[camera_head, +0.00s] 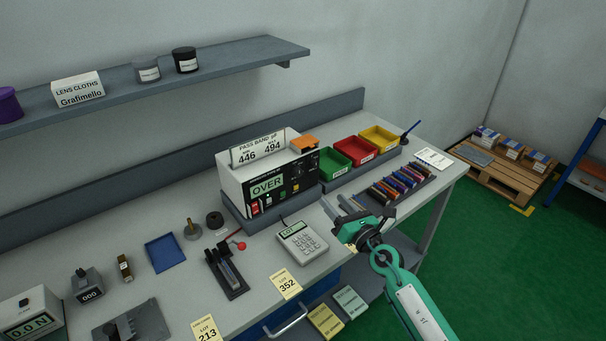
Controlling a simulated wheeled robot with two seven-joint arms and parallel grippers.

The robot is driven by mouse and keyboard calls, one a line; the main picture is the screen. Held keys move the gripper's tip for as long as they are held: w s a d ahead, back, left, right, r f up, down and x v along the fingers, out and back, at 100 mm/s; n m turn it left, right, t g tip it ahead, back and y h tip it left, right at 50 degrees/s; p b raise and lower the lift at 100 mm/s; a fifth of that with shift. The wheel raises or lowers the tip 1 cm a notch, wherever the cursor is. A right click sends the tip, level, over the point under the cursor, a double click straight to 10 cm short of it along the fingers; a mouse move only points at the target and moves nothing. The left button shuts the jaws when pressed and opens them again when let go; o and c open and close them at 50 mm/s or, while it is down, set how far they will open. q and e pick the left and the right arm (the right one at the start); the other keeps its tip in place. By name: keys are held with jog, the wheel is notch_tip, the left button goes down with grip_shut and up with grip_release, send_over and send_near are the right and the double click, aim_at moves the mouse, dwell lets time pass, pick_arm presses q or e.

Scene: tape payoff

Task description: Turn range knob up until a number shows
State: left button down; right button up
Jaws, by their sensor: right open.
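The meter (233,187) is a white box with a black front panel on the bench. Its green display (267,186) reads "OVER". Small knobs show on the right part of the panel (298,178); their labels are too small to read, so I cannot tell which is the range knob. A card (258,148) on top reads "PASS BAND pF 446 494". My right gripper (335,205) is open and empty, in front of and to the right of the meter, apart from the panel. My left gripper is not in view.
A keypad unit (302,242) marked "LOT" lies left of my right gripper. Green (335,164), red and yellow bins stand right of the meter, with a rack of coloured parts (397,185) before them. A red-knobbed lever fixture (226,272) stands at the front left.

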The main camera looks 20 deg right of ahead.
aim_at(299, 173)
jog(key=w+a+n, duration=0.1)
jog(key=w, duration=0.4)
jog(key=w+a+n+g, duration=0.1)
jog(key=w+a+n, duration=0.1)
jog(key=w, duration=0.3)
jog(key=w+a+n, duration=0.1)
jog(key=w, duration=0.4)
jog(key=shift+a+f+g+y, duration=0.3)
jog(key=shift+f+y, duration=0.1)
jog(key=c, duration=1)
jog(key=shift+o, duration=0.2)
